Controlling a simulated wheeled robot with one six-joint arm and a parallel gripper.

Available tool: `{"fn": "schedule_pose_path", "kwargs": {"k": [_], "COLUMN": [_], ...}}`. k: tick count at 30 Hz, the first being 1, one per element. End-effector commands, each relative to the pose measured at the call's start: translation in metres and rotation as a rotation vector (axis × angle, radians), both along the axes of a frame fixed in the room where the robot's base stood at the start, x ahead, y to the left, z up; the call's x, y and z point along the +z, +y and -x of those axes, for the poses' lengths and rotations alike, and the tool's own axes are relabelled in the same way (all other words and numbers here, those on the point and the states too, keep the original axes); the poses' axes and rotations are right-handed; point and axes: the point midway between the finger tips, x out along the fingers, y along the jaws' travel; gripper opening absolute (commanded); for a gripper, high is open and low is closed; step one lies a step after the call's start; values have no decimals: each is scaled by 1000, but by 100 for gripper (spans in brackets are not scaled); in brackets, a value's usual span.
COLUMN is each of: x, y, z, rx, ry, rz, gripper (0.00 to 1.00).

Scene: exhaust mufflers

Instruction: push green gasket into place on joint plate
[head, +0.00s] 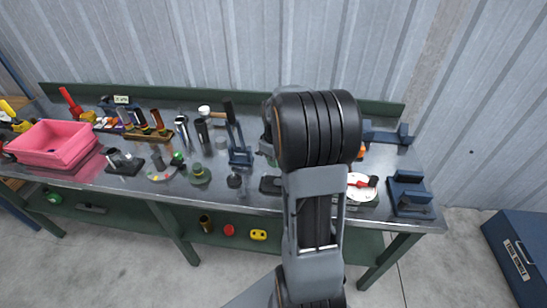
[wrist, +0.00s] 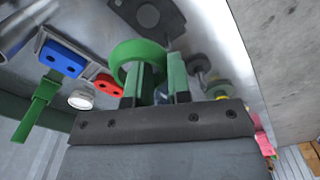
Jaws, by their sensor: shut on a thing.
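The green gasket (wrist: 122,50) is a ring at my gripper's fingertips in the wrist view. My gripper (wrist: 162,68) is shut on it, and the ring stands out to the left of the fingers. A dark flat plate (wrist: 172,22) with a round fitting (wrist: 148,15) lies just beyond the ring and looks like the joint plate. I cannot tell whether the ring touches it. In the head view my arm hides the gripper and the gasket. A dark plate (head: 270,185) shows beside my arm on the bench, partly covered.
In the wrist view a blue block (wrist: 62,58), a red block (wrist: 102,82) and a green-handled tool (wrist: 40,108) lie to the left. In the head view a pink bin (head: 50,150) stands at the bench's left, and a blue fixture (head: 408,195) at its right end.

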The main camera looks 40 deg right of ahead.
Motion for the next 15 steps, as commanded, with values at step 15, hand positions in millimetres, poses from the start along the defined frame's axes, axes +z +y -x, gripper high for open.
{"fn": "schedule_pose_path", "kwargs": {"k": [15], "x": [-17], "y": [2], "z": [0], "rx": [43], "ry": [-1], "rz": [0], "gripper": [0]}}
